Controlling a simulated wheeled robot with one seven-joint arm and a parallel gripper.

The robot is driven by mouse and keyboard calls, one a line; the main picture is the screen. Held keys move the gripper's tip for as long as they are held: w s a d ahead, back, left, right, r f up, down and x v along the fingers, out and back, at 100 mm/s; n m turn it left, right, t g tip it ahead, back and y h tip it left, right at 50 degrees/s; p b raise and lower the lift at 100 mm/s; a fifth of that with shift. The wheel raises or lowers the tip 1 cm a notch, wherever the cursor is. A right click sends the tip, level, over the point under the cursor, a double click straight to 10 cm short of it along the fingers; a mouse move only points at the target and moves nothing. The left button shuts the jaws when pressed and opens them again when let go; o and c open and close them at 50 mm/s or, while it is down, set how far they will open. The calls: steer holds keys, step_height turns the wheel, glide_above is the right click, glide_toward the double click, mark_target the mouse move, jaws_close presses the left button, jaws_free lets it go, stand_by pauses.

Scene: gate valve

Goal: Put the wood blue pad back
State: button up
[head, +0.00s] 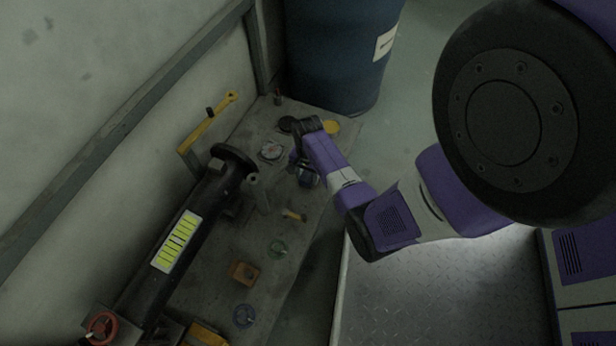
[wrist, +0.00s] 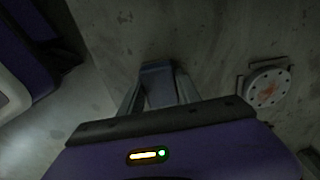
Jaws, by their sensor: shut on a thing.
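My gripper (wrist: 158,92) is shut on a dark blue-grey block, which looks like the blue pad (wrist: 157,80), between its two fingers in the wrist view. The pad's lower part is hidden by the gripper body, and its wood is hard to make out in the dim light. In the head view my gripper (head: 297,158) is over the far part of the grey workbench (head: 222,272), beside a round flange. I cannot tell whether the pad touches the bench top.
The round flange (head: 271,150) also shows in the wrist view (wrist: 267,88). A yellow disc (head: 332,127) lies behind my gripper. A blue barrel (head: 335,55) stands behind.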

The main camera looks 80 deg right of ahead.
mark_target(308, 176)
steer(key=shift+f, duration=0.15)
steer(key=o, duration=1.3)
step_height(308, 176, up, 12)
steer(key=p, duration=0.6)
steer(key=a+r+n+t+h, duration=0.25)
steer(key=a+n, duration=0.25)
steer(key=a, duration=0.5)
steer(key=a+r+n+t+h, duration=0.1)
steer(key=a+r+n+t, duration=0.25)
steer(key=a+n, duration=0.45)
steer(key=s+a+r+n+t+y, duration=0.1)
steer(key=a+r+n+t, duration=0.1)
steer(key=r, duration=0.7)
steer(key=s+a+r+n+t+y, duration=0.1)
steer(key=s+a+r+n+t, duration=0.1)
steer(key=a+r, duration=0.5)
steer(key=s+a+r+n+t+y, duration=0.1)
steer(key=a+r+t, duration=0.4)
steer(key=r, duration=0.6)
steer(key=shift+s+r+n+y, duration=0.25)
steer(key=shift+s+n, duration=0.45)
steer(key=shift+n, duration=0.6)
